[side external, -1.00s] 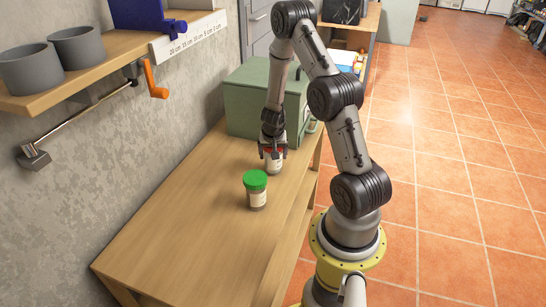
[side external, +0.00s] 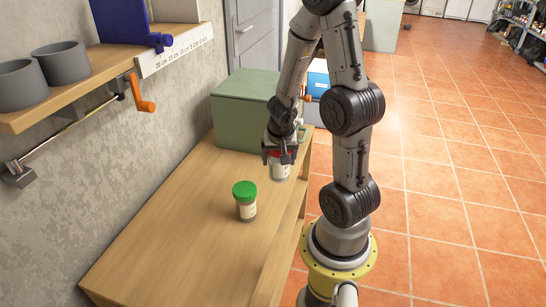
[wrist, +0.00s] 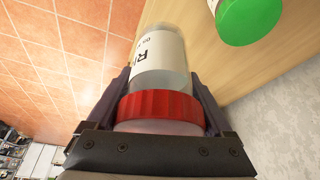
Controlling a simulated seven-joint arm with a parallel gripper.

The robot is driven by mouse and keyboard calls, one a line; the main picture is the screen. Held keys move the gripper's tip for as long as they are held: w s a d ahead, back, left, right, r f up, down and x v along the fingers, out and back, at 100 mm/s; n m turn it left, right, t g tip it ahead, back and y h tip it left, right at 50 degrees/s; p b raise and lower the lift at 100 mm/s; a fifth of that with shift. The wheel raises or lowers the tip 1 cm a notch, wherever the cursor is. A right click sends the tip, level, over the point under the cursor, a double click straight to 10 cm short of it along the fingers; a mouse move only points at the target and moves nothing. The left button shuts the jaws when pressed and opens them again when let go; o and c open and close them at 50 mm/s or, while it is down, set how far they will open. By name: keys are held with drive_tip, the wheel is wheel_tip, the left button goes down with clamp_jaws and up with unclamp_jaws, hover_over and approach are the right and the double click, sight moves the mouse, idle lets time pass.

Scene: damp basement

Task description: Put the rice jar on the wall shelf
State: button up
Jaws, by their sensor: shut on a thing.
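The rice jar (side external: 281,172) is clear with a red lid and a white label. In the wrist view the jar (wrist: 160,62) shows a label starting with "R". My gripper (side external: 280,154) is shut around its red lid and holds it upright by the right edge of the wooden table; it appears raised off the top. In the wrist view the fingers of my gripper (wrist: 163,92) press on both sides of the lid. The wall shelf (side external: 108,62) is at the upper left, far from my gripper, with bare wood between the cups and the blue object.
A green-lidded jar (side external: 245,202) stands on the table (side external: 170,230). A green box (side external: 243,108) is behind my gripper. Two grey cups (side external: 62,62), a blue object (side external: 125,22) and a white scale strip (side external: 175,50) are on the shelf. An orange hook (side external: 142,93) hangs below.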

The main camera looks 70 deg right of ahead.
drive_tip(key=shift+s+a+r, duration=0.25)
drive_tip(key=shift+s+a, duration=0.15)
drive_tip(key=shift+a, duration=0.05)
